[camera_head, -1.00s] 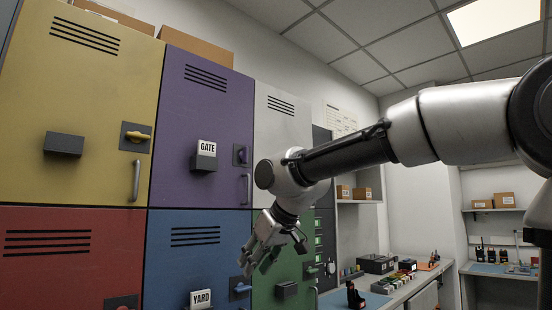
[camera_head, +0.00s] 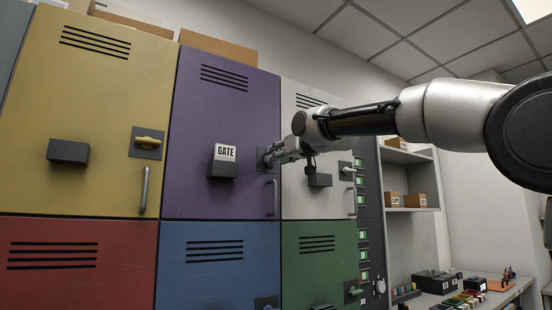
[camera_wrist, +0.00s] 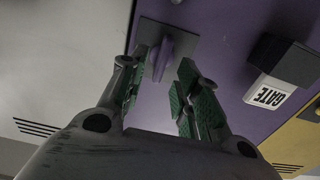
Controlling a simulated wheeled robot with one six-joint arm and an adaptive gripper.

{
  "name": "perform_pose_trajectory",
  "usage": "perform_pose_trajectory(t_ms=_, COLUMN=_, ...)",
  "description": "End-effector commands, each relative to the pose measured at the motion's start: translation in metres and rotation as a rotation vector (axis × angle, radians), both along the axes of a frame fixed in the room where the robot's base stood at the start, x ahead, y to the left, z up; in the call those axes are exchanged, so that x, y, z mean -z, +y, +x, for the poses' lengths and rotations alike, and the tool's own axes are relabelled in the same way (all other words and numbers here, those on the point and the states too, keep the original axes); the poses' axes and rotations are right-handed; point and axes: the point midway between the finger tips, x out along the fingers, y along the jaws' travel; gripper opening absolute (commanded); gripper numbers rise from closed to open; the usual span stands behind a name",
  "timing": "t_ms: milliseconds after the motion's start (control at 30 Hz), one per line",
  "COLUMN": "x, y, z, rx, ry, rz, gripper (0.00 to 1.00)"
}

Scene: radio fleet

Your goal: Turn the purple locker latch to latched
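The purple locker (camera_head: 238,110) is shut, with a GATE label on a dark box on its front. Its purple latch (camera_wrist: 166,57) sits on a dark square plate near the door's edge. In the wrist view its handle looks roughly in line with the door edge. My gripper (camera_wrist: 160,78) is open, its green-padded fingers on either side of the latch handle; I cannot tell if they touch it. In the head view my gripper (camera_head: 272,155) is at the latch and covers most of it.
A door handle (camera_head: 274,196) is just below the latch. The white locker (camera_head: 312,213), with its own box and latch, lies right behind my wrist. The yellow locker (camera_head: 95,100) is on the left; red, blue and green lockers are below. A shelf and a bench stand at the right.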

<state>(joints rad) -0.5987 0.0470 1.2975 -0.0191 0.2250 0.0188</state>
Motion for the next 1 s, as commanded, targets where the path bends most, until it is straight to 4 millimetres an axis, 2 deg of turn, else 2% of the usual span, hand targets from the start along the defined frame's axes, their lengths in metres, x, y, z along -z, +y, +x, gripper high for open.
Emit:
perform_pose_trajectory(t_ms=200, x=0.000, y=0.016, z=0.024, rx=0.000, ry=0.001, rz=-0.001, gripper=0.32)
perform_pose_trajectory(t_ms=533, x=0.000, y=0.019, z=0.029, rx=0.000, ry=0.001, rz=-0.001, gripper=0.32)
perform_pose_trajectory(t_ms=567, x=0.000, y=0.019, z=0.029, rx=0.000, ry=0.001, rz=-0.001, gripper=0.30)
perform_pose_trajectory(t_ms=733, x=0.000, y=0.019, z=0.029, rx=0.000, ry=0.001, rz=-0.001, gripper=0.00)
perform_pose_trajectory(t_ms=1000, x=0.000, y=0.019, z=0.029, rx=0.000, ry=-0.002, rz=-0.005, gripper=0.00)
